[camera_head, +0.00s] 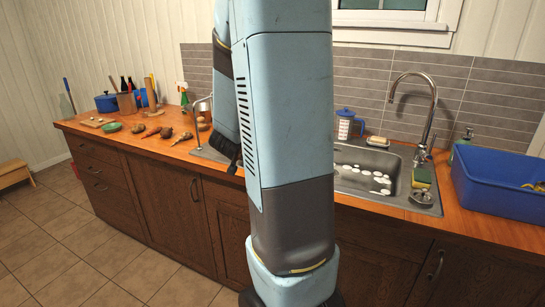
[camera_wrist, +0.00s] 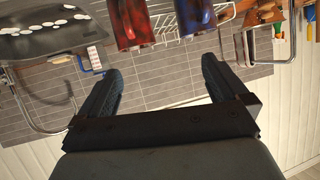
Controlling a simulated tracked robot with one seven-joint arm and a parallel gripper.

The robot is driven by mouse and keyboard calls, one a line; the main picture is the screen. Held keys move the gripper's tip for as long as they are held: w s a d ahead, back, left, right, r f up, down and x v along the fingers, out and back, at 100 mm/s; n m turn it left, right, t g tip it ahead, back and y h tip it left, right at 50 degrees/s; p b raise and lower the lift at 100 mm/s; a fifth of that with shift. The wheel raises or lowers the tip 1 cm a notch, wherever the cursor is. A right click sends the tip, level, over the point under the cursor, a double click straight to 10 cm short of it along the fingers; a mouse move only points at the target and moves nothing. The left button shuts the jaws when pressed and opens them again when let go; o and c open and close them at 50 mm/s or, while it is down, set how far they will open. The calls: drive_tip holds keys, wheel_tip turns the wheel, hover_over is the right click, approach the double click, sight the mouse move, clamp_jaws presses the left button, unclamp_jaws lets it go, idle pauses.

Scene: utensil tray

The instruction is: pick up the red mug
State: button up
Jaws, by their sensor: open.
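A dark red mug (camera_wrist: 130,24) shows at the top of the wrist view, cut off by the frame edge. A blue mug (camera_wrist: 195,16) is right of it, with a gap between them. My gripper (camera_wrist: 161,68) is open and empty, its two dark fingers pointing up the picture. The red mug lies beyond the fingertips, nearer the left finger and not touching it. In the head view my arm blocks the middle of the counter, and I cannot see the red mug there.
In the wrist view, a wire rack (camera_wrist: 225,14) adjoins the mugs and a tiled wall (camera_wrist: 160,85) is behind. In the head view, the sink (camera_head: 345,180) with a tall faucet (camera_head: 433,100) is right of my arm, and a blue bin (camera_head: 500,190) is farther right.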

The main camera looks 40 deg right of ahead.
drive_tip(key=shift+m+g+h, duration=0.4)
drive_tip(key=shift+g+h, duration=0.3)
drive_tip(key=shift+h, duration=0.1)
drive_tip(key=s+x, duration=0.1)
drive_tip(key=x, duration=0.4)
drive_tip(key=d+x, duration=0.1)
drive_tip(key=x, duration=0.4)
drive_tip(key=s+x, duration=0.1)
drive_tip(key=x, duration=0.5)
drive_tip(key=shift+s+d+f, duration=0.1)
drive_tip(key=shift+s+d, duration=0.05)
drive_tip(key=shift+s, duration=0.15)
drive_tip(key=shift+c, duration=0.3)
drive_tip(key=c, duration=1)
